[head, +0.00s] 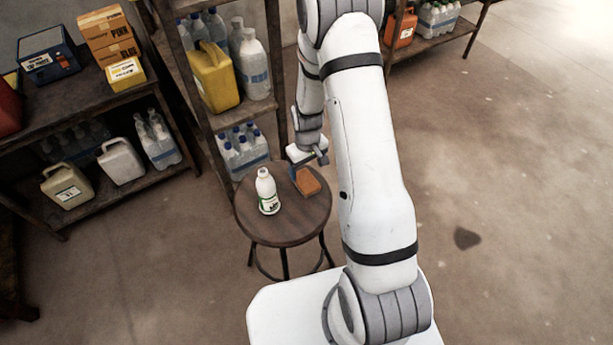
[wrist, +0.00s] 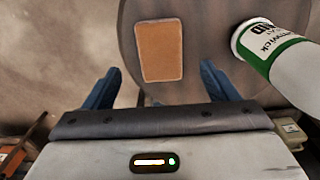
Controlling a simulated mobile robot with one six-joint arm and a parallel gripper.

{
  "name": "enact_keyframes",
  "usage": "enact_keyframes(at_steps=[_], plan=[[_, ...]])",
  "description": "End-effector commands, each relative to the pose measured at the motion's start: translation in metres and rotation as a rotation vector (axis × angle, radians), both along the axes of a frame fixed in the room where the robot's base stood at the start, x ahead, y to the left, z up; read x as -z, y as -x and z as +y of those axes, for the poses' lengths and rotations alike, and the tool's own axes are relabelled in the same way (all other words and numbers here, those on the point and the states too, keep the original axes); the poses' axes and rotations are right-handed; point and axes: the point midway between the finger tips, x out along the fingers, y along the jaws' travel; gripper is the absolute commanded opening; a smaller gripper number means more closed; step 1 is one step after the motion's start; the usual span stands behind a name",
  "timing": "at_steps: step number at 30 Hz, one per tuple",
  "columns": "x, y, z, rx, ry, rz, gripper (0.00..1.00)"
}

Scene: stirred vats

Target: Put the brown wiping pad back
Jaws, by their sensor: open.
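The brown wiping pad (head: 307,182) lies on the round wooden stool (head: 268,229), near its far right edge. In the wrist view the pad (wrist: 160,52) lies flat on the stool top (wrist: 208,50), ahead of the fingers and between their lines. My gripper (head: 308,158) is just above and behind the pad in the head view. In the wrist view my gripper (wrist: 158,88) has its two blue fingers wide apart with nothing between them. The fingertips are partly hidden in the head view.
A white bottle with a green label (head: 267,192) stands on the stool left of the pad; it also shows in the wrist view (wrist: 285,62). A shelf rack (head: 205,100) with bottles and a yellow jug (head: 215,78) stands close behind. Open floor lies right.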

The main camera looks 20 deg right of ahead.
Motion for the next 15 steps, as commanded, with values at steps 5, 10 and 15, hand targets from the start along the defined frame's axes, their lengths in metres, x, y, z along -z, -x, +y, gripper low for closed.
enact_keyframes(at_steps=[5,10,15], plan=[[-0.03,0.0,0.0,0.0,0.0,-0.002,0.8],[-0.047,0.0,0.0,-0.001,0.0,-0.001,0.8],[-0.068,0.002,0.0,0.01,0.0,-0.013,0.8]])
